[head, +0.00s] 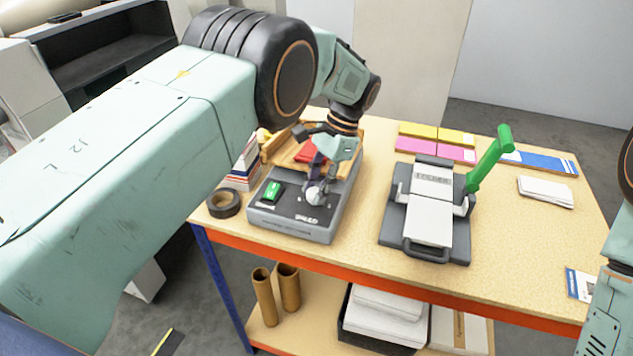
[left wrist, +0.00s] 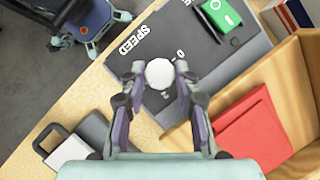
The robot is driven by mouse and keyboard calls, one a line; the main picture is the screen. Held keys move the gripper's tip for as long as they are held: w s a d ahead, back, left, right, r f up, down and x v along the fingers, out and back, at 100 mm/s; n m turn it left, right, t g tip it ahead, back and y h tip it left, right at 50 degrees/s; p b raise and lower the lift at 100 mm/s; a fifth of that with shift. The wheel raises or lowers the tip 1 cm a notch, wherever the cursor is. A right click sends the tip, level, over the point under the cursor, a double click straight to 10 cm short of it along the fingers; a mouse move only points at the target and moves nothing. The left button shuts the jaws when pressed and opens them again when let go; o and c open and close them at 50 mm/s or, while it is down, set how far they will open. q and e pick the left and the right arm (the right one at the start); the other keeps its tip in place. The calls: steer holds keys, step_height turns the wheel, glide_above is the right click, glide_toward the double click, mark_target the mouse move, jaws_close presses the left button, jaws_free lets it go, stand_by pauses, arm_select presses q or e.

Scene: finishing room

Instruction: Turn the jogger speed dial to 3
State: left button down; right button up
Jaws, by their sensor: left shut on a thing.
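The jogger (head: 292,232) is a grey machine with a dark top panel at the left of the table. Its speed dial (head: 313,196) is a pale round knob beside the word SPEED. My left gripper (head: 316,186) points down at the dial from above. In the left wrist view the white dial (left wrist: 160,74) sits between the two fingertips of my left gripper (left wrist: 159,82), which is shut on it. Marks 0 and 2 show on the panel near the dial; its pointer and the other marks are hidden or too small to tell. My right gripper is out of view.
A green switch (head: 272,190) is on the jogger panel, and a wooden tray with red stock (head: 306,152) is behind. Black tape (head: 223,203) lies at left. A grey device with a green lever (head: 488,160) stands at right. Coloured paper stacks (head: 436,142) lie behind.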

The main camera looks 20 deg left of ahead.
arm_select(q)
steer(key=shift+r+m, duration=0.1)
steer(key=shift+m, duration=0.4)
steer(key=c, duration=1)
jaws_free()
steer(key=v, duration=1.2)
steer(key=shift+s+d, duration=0.15)
steer(key=shift+s, duration=0.1)
